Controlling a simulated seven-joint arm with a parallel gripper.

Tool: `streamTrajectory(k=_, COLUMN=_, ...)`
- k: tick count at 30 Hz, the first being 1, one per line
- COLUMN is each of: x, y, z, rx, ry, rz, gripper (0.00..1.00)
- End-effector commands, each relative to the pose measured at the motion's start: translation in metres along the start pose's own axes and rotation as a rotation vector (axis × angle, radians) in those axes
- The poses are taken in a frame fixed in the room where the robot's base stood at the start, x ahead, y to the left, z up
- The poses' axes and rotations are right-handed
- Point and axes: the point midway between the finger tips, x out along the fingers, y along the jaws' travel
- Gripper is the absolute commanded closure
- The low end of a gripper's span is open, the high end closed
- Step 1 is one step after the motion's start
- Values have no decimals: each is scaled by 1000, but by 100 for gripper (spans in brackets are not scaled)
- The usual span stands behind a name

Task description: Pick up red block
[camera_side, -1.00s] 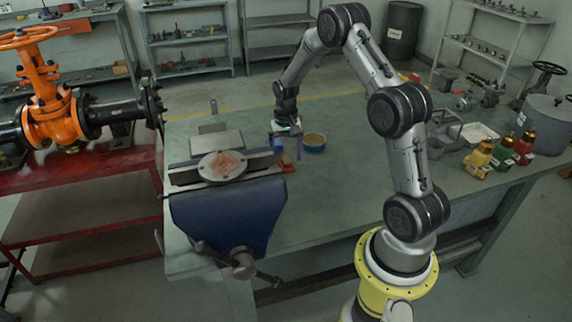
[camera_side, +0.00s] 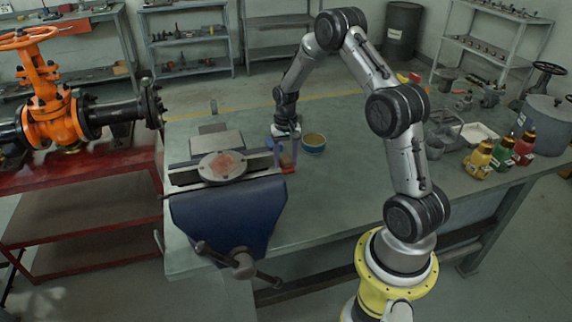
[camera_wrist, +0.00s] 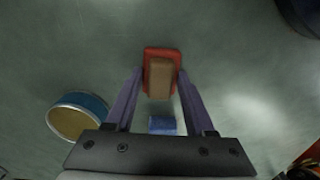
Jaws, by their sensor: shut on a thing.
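The red block (camera_wrist: 148,57) shows at the top centre of the wrist view, with a brown block (camera_wrist: 160,78) overlapping its middle. I cannot tell whether the brown one rests on it or stands in front. My gripper (camera_wrist: 162,74) points down, its purple fingertips shut at the two sides of the red block. In the side view my gripper (camera_side: 286,162) is just right of the vise, with the red block (camera_side: 289,170) low between the fingers. I cannot tell whether the block touches the table.
A blue block (camera_wrist: 162,125) lies close, between the finger bases in the wrist view. A blue-rimmed round tin (camera_side: 314,143) stands to the right. The vise (camera_side: 225,215) with a round flange (camera_side: 210,168) is close on the left.

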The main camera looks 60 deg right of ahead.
Motion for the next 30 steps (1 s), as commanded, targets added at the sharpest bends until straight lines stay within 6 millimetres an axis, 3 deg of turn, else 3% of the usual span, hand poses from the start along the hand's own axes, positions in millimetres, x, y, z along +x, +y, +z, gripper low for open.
streamTrajectory(k=8, x=-4, y=0, z=-1, rx=0, ry=3, rz=-1, gripper=100)
streamTrajectory(k=16, x=-36, y=0, z=0, rx=0, ry=6, rz=-2, gripper=100)
streamTrajectory(k=24, x=-92, y=15, z=47, rx=0, ry=6, rz=-2, gripper=100)
streamTrajectory(k=30, x=-111, y=28, z=90, rx=0, ry=3, rz=-1, gripper=100)
